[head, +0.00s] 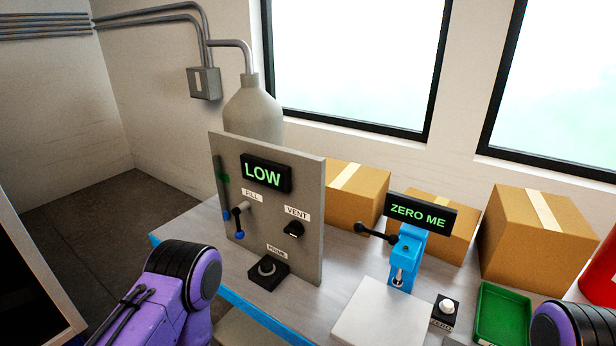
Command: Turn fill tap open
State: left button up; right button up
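The fill tap (238,217) sits on the upright grey panel (309,176), just below the FILL label (253,196). It is a small dark fitting, with a blue end at its lower left and another blue end at its bottom. I cannot tell exactly how its handle is turned. A display (265,173) above it reads LOW in green. My purple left arm comes in at the lower left, in front of and below the panel, apart from the tap. Part of my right arm shows at the lower right corner. Neither gripper's fingers are in view.
The panel also has a VENT knob (293,230), with a PRIME button box (267,272) at its foot. A grey tank (253,107) stands behind. To the right are a blue press (406,257), a ZERO ME display (420,213), a green tray (503,314) and cardboard boxes (536,235).

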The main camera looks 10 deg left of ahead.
aim_at(240, 234)
jog(key=z, duration=0.05)
jog(key=k, duration=1.2)
jog(key=u, duration=0.75)
jog(key=i, duration=1.15)
jog(key=z, duration=0.7)
